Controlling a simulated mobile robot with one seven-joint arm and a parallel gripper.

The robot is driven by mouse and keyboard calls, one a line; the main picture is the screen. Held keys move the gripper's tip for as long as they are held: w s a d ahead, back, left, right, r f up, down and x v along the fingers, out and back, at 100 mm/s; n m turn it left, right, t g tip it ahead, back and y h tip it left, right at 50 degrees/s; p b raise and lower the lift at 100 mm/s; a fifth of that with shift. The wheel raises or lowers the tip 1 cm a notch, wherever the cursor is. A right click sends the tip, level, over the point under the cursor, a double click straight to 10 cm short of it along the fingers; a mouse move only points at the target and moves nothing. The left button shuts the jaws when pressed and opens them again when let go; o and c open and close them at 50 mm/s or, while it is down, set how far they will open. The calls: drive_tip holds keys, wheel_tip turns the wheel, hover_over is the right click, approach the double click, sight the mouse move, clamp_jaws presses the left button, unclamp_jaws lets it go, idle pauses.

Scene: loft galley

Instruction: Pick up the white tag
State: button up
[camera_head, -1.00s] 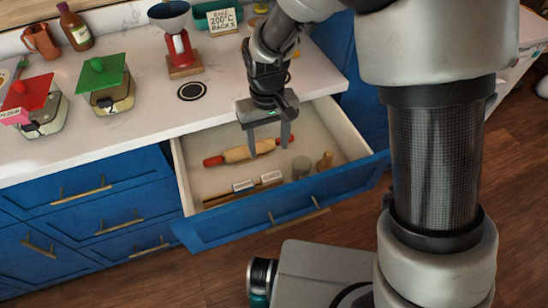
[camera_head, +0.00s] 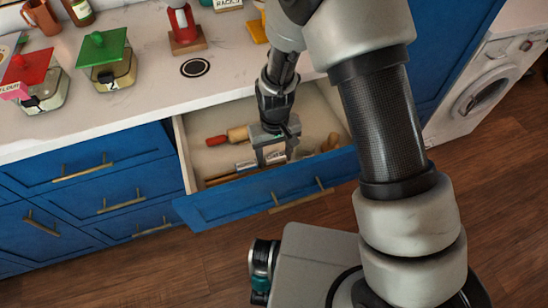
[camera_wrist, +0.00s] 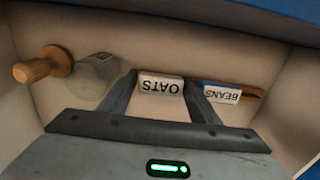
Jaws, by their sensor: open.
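A white tag reading OATS (camera_wrist: 161,87) lies in the open drawer and appears upside down between my fingers in the wrist view. A second white tag with a blue edge, reading BEANS (camera_wrist: 221,94), lies to its right there; in the head view it is left of my fingers (camera_head: 246,164). My gripper (camera_wrist: 160,80) is open and points down into the drawer, with one finger on each side of the OATS tag. I cannot tell whether the fingers touch it. In the head view my gripper (camera_head: 272,160) partly hides the OATS tag.
The blue-fronted drawer (camera_head: 225,205) also holds a rolling pin (camera_head: 238,134), a grey cylinder (camera_wrist: 97,76) and a wooden knobbed piece (camera_wrist: 42,67). A brown strip (camera_wrist: 250,91) lies by the BEANS tag. Drawer walls are close around my gripper. Lidded jars (camera_head: 108,70) stand on the counter.

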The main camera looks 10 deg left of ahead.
drive_tip(key=shift+f, duration=0.3)
drive_tip(key=c, duration=0.8)
